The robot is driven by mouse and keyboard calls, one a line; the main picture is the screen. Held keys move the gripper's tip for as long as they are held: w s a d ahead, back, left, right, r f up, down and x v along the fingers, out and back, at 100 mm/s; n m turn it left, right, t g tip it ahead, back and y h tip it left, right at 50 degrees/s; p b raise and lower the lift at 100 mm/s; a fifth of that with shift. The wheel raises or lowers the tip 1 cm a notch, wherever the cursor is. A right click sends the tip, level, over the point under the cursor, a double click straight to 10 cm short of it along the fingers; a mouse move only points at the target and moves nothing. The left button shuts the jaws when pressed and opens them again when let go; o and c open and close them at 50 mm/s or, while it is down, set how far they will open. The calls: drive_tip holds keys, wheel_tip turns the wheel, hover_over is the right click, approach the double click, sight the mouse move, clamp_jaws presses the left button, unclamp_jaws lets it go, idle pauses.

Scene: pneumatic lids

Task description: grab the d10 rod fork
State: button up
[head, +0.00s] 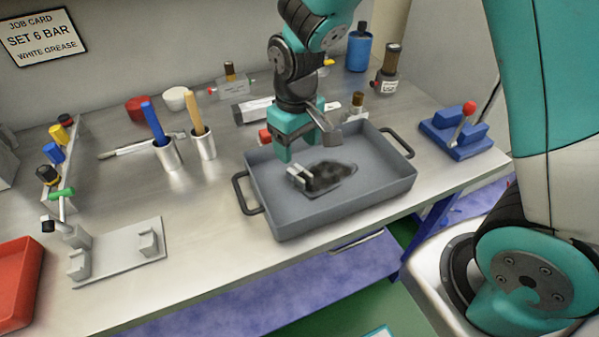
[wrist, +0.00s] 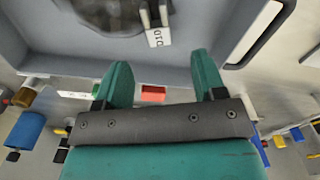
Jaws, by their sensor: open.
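The d10 rod fork (head: 299,177) is a small pale metal piece with two prongs. It lies in the grey tray (head: 340,210), at the left edge of a dark greasy rag (head: 333,178). In the wrist view the fork (wrist: 158,37) shows a label reading D10, upside down. It lies ahead of the gap between my fingertips. My gripper (head: 302,152) has teal fingers spread apart over the tray, above the fork. In the wrist view my gripper (wrist: 160,68) is open, with nothing between its fingers.
The tray has raised walls and black side handles (head: 247,193). Two metal cups (head: 167,156) with blue and tan handles stand left of it. A grey fixture plate (head: 115,252) and a red bin (head: 20,280) are farther left. A blue lever block (head: 456,132) stands right.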

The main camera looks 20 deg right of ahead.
sight(298, 171)
drive_tip(key=f+p, duration=0.1)
drive_tip(key=f, duration=0.7)
drive_tip(key=shift+d+f, duration=0.2)
drive_tip(key=c, duration=1)
drive_tip(key=shift+r, duration=0.1)
drive_tip(key=shift+c, duration=0.2)
